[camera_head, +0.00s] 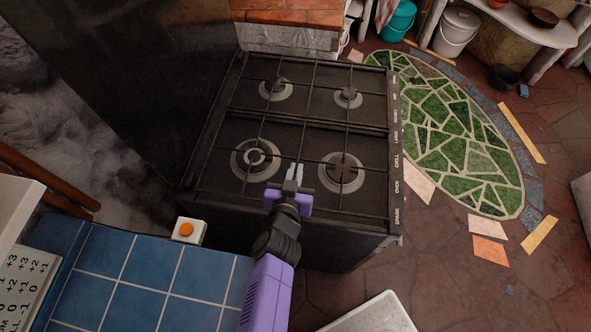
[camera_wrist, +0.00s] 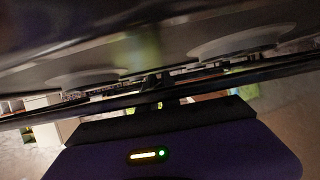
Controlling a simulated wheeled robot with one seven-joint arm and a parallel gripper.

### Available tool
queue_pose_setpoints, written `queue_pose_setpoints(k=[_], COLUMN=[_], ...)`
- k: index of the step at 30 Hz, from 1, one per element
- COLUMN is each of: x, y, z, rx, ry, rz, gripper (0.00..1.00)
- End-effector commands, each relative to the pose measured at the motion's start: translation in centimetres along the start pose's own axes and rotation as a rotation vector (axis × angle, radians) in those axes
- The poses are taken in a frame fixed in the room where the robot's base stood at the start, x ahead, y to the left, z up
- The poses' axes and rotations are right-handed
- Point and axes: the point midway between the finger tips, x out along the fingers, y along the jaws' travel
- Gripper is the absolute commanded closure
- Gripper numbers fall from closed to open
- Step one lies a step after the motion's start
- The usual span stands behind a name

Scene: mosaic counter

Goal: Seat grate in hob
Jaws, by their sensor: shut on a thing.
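The dark hob (camera_head: 215,170) has several round burners and black wire grates over its far and near halves. My gripper (camera_head: 293,174) reaches over the near edge, its pale fingers shut on the near grate (camera_head: 301,142), between the two near burners. In the wrist view a dark grate bar (camera_wrist: 215,82) crosses the picture just past my gripper, with the hob surface and two pale burner discs close beyond it. The near grate lies roughly in line with the hob in the head view. I cannot tell whether its feet touch the hob.
A blue tiled counter (camera_head: 150,265) with an orange button (camera_head: 186,229) stands at the near left. A tall dark panel (camera_head: 140,80) rises left of the hob. Right of it is open floor with a green mosaic oval (camera_head: 450,130). A pale slab edge (camera_head: 375,318) shows at the bottom.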

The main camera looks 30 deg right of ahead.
Motion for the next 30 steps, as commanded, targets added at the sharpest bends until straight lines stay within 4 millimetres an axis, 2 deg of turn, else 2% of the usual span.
queue_pose_setpoints(k=[9,10,13,23,26,30], x=[0.2,0.2,0.1,0.1,-0.2,-1.0], y=[0.0,0.0,0.0,0.0,-0.1,-0.1], z=[0.2,0.1,0.1,0.4,-0.3,-2.3], rx=[0.0,0.0,0.0,0.0,0.002,0.003], ry=[0.005,0.005,0.004,-0.003,-0.002,0.0], rz=[0.002,0.002,0.001,-0.001,-0.001,0.0], gripper=[1.0,0.87,0.67,0.67,0.67,0.67])
